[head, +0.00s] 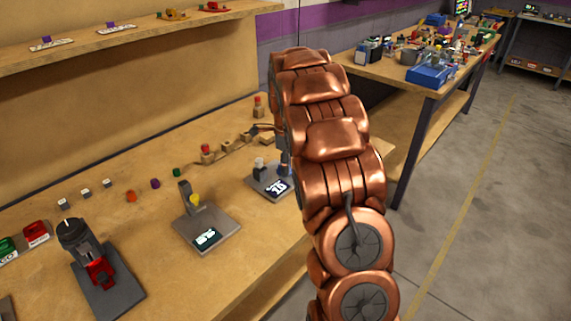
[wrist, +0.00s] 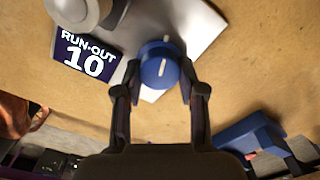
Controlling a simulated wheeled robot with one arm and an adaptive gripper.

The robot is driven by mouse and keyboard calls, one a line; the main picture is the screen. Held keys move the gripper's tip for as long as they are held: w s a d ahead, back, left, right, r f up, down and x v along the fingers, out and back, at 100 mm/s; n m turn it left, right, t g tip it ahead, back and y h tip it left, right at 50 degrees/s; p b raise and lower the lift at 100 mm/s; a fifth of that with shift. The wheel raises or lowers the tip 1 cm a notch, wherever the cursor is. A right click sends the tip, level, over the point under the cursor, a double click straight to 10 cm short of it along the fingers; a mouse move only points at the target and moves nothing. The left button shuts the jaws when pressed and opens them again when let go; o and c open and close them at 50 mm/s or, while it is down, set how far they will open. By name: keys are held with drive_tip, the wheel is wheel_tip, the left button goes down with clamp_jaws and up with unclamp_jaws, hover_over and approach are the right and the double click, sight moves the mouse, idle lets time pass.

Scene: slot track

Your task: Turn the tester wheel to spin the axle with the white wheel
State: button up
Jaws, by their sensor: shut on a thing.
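The tester's blue wheel (wrist: 156,73), a round knob with a white line across its face, sits between the fingers of my gripper (wrist: 160,66) in the wrist view. The fingers are shut on it from both sides. The tester's grey metal base (wrist: 190,28) lies under it. Its dark display (wrist: 85,56) reads "RUN-OUT 10". A pale grey-white wheel (wrist: 70,10) shows at the top left, cut by the frame edge; its axle is not clear.
In the wrist view a blue object (wrist: 250,136) lies right of my gripper. In the head view another display stand (head: 207,230), a dark red-handled device (head: 98,262) and several small coloured parts stand left of the tester. A cluttered second table (head: 400,75) is behind.

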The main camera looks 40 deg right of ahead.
idle(0.3)
drive_tip(key=o, duration=1.1)
drive_tip(key=shift+o, duration=0.2)
wheel_tip(320, 180, up, 12)
idle(0.6)
